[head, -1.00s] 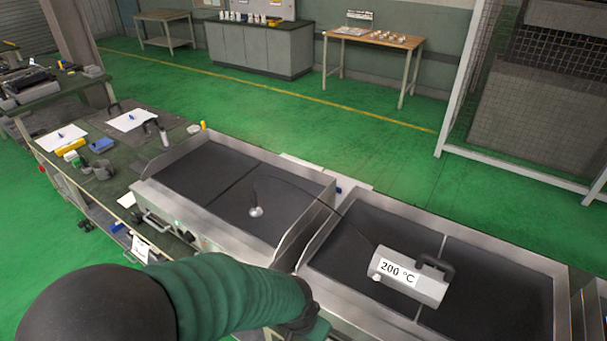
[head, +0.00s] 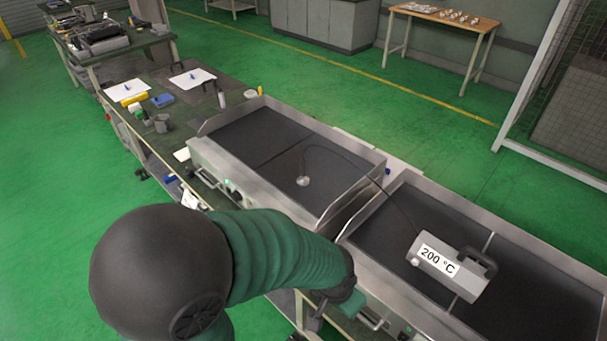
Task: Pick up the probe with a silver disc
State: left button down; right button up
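The probe (head: 303,180) stands on the dark plate of the left griddle (head: 262,140). It has a small silver disc at its base and a thin dark upright handle. A thin black cable runs from it to a silver cylinder-shaped meter (head: 462,279) labelled 200 °C on the right griddle (head: 545,312). My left arm, in a green sleeve, reaches in from the lower left. The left gripper (head: 318,316) is small and dark at its end, low in front of the griddles and well apart from the probe. Its fingers are unclear. My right gripper is not in view.
Raised metal walls edge both griddles, with a narrow gap between them. A dark workbench (head: 215,112) at left holds papers, a yellow item and a blue item. A wooden table (head: 440,17) stands at the back. Green floor is open behind the griddles.

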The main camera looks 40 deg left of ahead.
aim_at(302, 180)
jog(key=k+u, duration=0.25)
jog(key=k+j+u, duration=0.15)
jog(key=k+u, duration=0.15)
jog(key=i+j+u, duration=0.4)
jog(key=j, duration=0.3)
jog(key=i+j+u, duration=0.4)
jog(key=i+j, duration=1)
jog(key=i, duration=0.15)
